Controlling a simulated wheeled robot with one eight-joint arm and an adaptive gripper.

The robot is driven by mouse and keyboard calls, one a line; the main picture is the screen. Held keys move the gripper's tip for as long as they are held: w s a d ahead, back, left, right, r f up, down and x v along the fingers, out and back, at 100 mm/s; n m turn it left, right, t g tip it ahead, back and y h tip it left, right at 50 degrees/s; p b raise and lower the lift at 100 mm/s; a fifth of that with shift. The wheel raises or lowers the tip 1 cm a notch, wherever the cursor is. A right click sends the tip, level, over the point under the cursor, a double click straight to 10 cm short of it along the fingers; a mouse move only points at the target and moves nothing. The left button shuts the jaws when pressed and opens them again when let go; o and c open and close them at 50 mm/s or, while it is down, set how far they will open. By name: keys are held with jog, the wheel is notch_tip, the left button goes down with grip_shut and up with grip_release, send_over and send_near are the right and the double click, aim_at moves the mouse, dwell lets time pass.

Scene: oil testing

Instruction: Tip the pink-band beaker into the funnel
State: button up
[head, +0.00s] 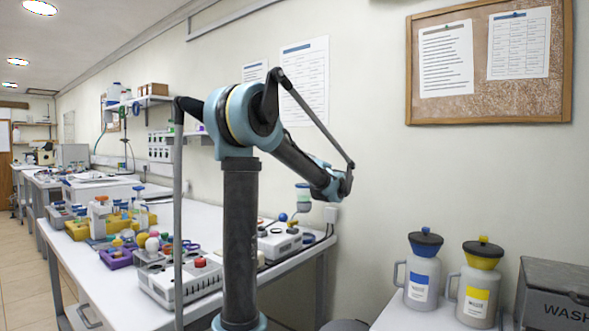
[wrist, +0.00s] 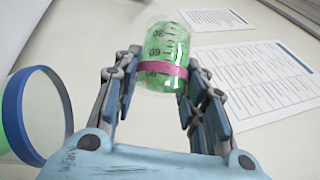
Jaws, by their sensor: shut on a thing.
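The pink-band beaker (wrist: 168,45) is clear with dark graduation marks and holds something green. It shows in the wrist view between the fingers of my gripper (wrist: 164,66). The fingers are shut on its sides around the pink band. I cannot tell surely how far the beaker is tilted. A clear round thing with a blue rim (wrist: 16,112) and some green at its edge is cut off at the left of the wrist view. It stands apart from the held beaker; I cannot tell if it is the funnel.
Printed sheets (wrist: 262,88) show behind the beaker. In the head view, a long white bench (head: 90,285) carries instruments and a purple tray (head: 117,258). At right stand a blue-topped jug (head: 422,275), a yellow-topped jug (head: 478,285) and a grey wash box (head: 553,290).

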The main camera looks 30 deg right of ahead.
jog(key=shift+r, duration=1.35)
jog(key=shift+r+n+g+y, duration=0.2)
jog(key=shift+n+g+y, duration=0.1)
jog(key=shift+n+g, duration=0.6)
jog(key=n+g, duration=0.3)
jog(key=shift+r+n, duration=0.15)
jog(key=shift+n, duration=0.25)
jog(key=n+g+h, duration=0.1)
jog(key=g, duration=0.1)
jog(key=n+g+h, duration=0.1)
jog(key=shift+a+r+n+g, duration=0.1)
jog(key=shift+r+n+g, duration=0.1)
jog(key=shift+n+g, duration=0.15)
jog(key=n+g+h, duration=0.2)
jog(key=shift+r+g, duration=0.1)
jog(key=shift+g, duration=0.25)
jog(key=shift+r+n+g+h, duration=0.1)
jog(key=shift+n+g+h, duration=0.65)
jog(key=shift+h, duration=0.35)
jog(key=shift+r+n+g+h, duration=0.1)
jog(key=shift+n+g+h, duration=0.2)
jog(key=shift+g+h, duration=0.4)
jog(key=shift+s, duration=0.1)
